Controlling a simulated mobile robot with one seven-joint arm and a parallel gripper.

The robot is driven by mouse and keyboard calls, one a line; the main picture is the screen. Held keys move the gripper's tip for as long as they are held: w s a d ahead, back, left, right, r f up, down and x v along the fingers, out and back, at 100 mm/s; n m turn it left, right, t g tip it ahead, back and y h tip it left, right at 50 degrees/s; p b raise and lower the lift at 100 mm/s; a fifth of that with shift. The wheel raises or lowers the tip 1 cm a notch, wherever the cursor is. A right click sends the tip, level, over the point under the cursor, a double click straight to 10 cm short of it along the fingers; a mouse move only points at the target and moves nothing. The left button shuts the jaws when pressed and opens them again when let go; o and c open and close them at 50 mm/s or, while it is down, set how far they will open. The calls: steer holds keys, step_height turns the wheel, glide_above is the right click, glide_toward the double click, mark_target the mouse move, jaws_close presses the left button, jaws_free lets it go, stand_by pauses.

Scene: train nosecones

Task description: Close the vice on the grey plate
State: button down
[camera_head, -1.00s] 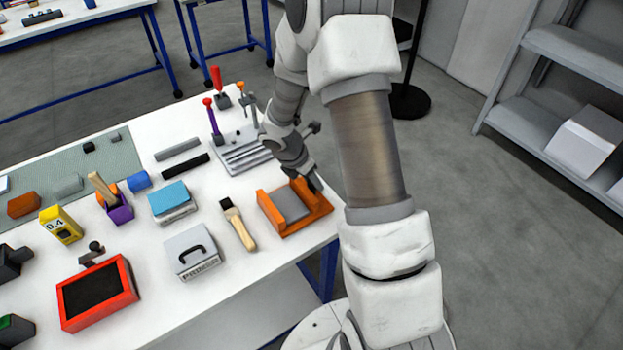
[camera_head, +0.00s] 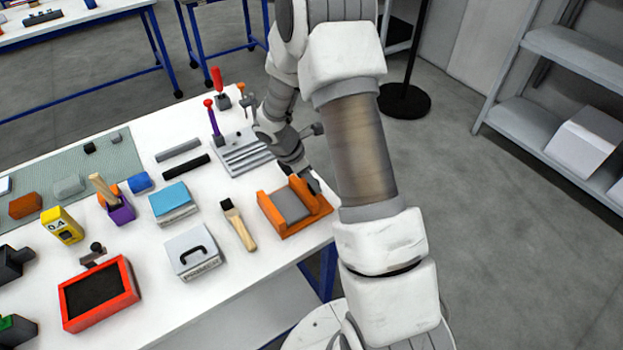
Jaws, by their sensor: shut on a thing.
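The orange vice (camera_head: 268,209) lies near the right front edge of the white table. The grey plate (camera_head: 290,206) lies flat between its left and right orange jaws. My gripper (camera_head: 313,186) reaches down from the back at the vice's right jaw (camera_head: 303,192). It is shut on that jaw, though the fingertips are small and partly hidden by my own wrist. I cannot tell whether a narrow gap is left between the right jaw and the plate.
A brush (camera_head: 239,226) lies just left of the vice. Further left are a blue-topped block (camera_head: 170,197) and a grey box with a black handle (camera_head: 192,250). A grey grooved rack (camera_head: 244,152) with upright tools stands behind. A shelf (camera_head: 580,55) is at the right.

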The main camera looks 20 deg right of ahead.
steer(key=shift+m+g, duration=0.5)
steer(key=shift+m, duration=0.7)
steer(key=shift+c, duration=2.2)
jaws_free()
steer(key=shift+r, duration=0.1)
steer(key=v, duration=1.7)
steer(key=shift+r, duration=0.2)
steer(key=shift+w, duration=0.1)
